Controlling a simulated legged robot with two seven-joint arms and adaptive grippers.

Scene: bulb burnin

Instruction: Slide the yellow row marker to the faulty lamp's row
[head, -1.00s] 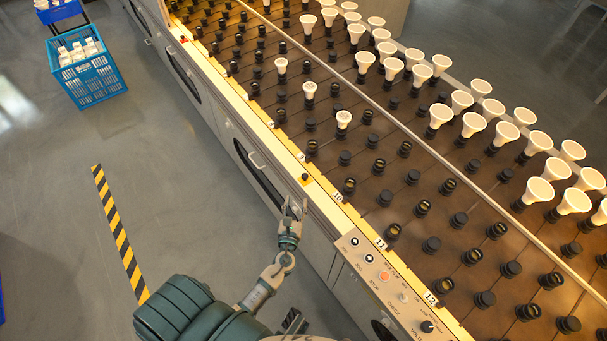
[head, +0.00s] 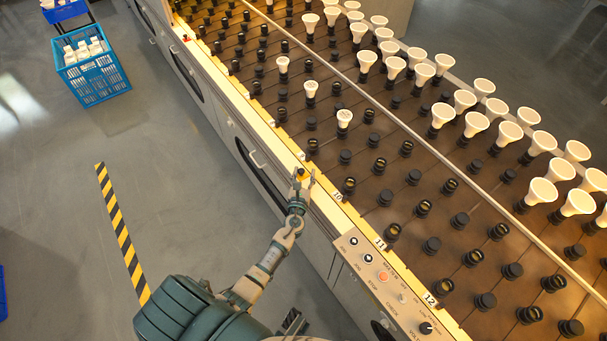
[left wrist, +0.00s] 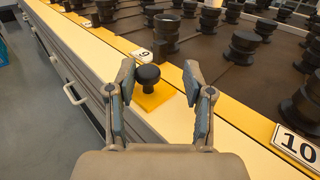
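The yellow row marker (left wrist: 150,97) is a small yellow plate with a black knob, on the cream front ledge beside the number 9 tag (left wrist: 142,54). In the head view the marker (head: 301,173) is partly covered by my left gripper (head: 303,176). In the left wrist view my left gripper (left wrist: 159,75) is open, with its fingers on either side of the knob and a gap to each. I cannot tell contact. White lamps stand in several rows; a near one (head: 344,117) has dark specks on its face. My right gripper is not in view.
Number tags 10 (head: 337,197), 11 (head: 380,243) and 12 (head: 430,299) follow along the yellow strip toward the control panel (head: 385,275). Black sockets stand just behind the strip. A blue crate (head: 92,76) stands on the floor at upper left.

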